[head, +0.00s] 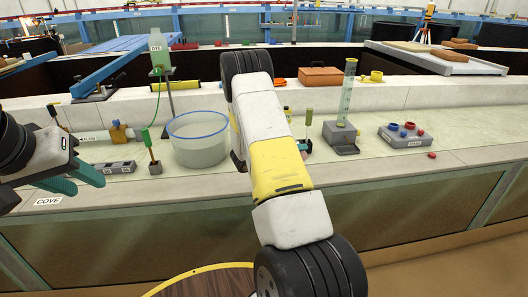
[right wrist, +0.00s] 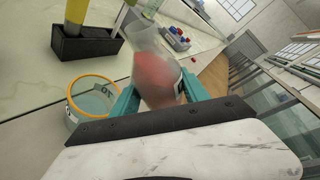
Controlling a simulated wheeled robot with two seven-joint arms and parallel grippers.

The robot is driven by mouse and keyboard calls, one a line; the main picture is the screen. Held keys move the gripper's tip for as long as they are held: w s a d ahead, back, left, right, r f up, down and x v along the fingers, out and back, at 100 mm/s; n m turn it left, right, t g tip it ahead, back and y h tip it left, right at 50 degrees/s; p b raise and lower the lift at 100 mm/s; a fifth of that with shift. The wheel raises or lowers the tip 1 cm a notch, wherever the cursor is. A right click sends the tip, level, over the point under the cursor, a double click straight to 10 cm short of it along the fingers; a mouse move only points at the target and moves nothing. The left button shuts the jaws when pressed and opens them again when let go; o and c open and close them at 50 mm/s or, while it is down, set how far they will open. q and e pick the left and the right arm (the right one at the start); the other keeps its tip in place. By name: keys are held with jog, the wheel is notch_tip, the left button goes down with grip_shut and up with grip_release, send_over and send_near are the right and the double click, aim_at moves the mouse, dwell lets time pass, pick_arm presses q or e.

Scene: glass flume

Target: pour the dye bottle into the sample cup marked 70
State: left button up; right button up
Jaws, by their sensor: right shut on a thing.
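A clear bottle with red dye (right wrist: 155,72) is between the teal fingers of my right gripper (right wrist: 155,98), which is shut on it. It looks tilted in the right wrist view, but that view is itself slanted. The sample cup (right wrist: 90,98), with an orange rim and the mark 70, stands just left of the gripper in that view. I see no red in the cup. My left gripper (head: 78,178) is open and empty above the ledge at the left.
A blue-rimmed glass bowl (head: 198,150), a grey holed block (head: 107,167) and a green-handled tool in a small block (head: 153,155) stand left of my right arm. A measuring cylinder (head: 348,92) and a stopper tray (head: 405,137) stand right. A dark holder (right wrist: 85,42) is beyond the cup.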

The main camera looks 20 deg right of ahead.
jog(key=shift+s+d+r+n, duration=0.1)
jog(key=shift+s+r+n, duration=0.05)
jog(key=shift+n, duration=0.25)
dwell(1.1)
jog(key=shift+s+d+f+n+g+h, duration=0.1)
jog(key=shift+s+f+n+g+h, duration=0.1)
jog(key=shift+n+h, duration=0.35)
jog(key=shift+s+d+f+n+g+h, duration=0.1)
jog(key=shift+n+g+h, duration=0.15)
jog(key=shift+n, duration=0.5)
dwell(3.4)
jog(key=shift+f+n, duration=0.4)
dwell(1.4)
